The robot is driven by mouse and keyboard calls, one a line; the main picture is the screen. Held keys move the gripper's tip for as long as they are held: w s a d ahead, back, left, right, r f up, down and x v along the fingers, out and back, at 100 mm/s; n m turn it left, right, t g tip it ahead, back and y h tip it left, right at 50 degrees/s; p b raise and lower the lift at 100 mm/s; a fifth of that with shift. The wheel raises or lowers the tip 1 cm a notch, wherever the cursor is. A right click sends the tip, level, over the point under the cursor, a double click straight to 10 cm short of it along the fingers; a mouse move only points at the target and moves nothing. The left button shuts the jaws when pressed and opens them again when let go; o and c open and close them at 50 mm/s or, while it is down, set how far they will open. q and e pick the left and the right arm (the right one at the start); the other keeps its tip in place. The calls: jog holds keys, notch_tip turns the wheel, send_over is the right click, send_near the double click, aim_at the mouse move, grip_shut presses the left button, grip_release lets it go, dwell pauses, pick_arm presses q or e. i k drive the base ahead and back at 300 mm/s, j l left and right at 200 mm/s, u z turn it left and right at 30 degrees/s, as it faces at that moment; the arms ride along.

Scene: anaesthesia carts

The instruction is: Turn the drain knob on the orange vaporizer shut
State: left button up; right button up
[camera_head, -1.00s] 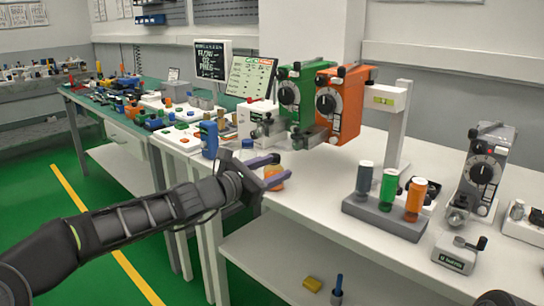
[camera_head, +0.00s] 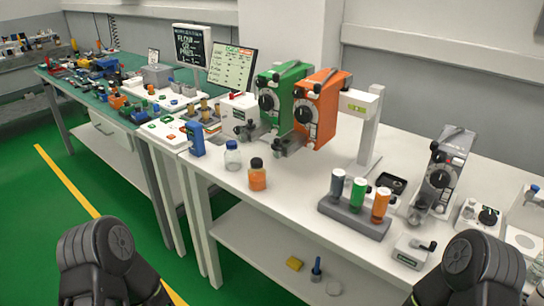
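The orange vaporizer (camera_head: 326,105) hangs beside the green vaporizer (camera_head: 283,97) at the middle of the white bench. It has a dark round dial on its front and a grey drain block (camera_head: 290,146) low on its left side. The drain knob is too small to make out, so I cannot tell how it is turned. Dark parts of my two arms show at the bottom left and bottom right. Neither gripper is in view, and nothing of mine touches the vaporizer.
An orange bottle (camera_head: 257,176) and a clear bottle with a blue cap (camera_head: 232,156) stand in front of the vaporizers. A rack (camera_head: 353,219) holds three coloured bottles. A grey vaporizer (camera_head: 440,170) stands at right.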

aim_at(278, 154)
jog(key=j+z, duration=0.15)
jog(key=z, duration=0.55)
jog(key=j+z, duration=0.35)
jog(key=j, duration=0.15)
jog(key=j+z, duration=0.35)
jog(key=j, duration=0.2)
jog(key=k+j+z, duration=0.3)
jog(key=j, duration=0.15)
jog(key=k+j, duration=0.1)
jog(key=j, duration=0.3)
jog(key=k+j, duration=0.1)
jog(key=j, duration=0.3)
jog(key=k+j+z, duration=0.1)
jog(key=j, duration=0.3)
jog(key=k+j, duration=0.1)
jog(key=j, duration=0.25)
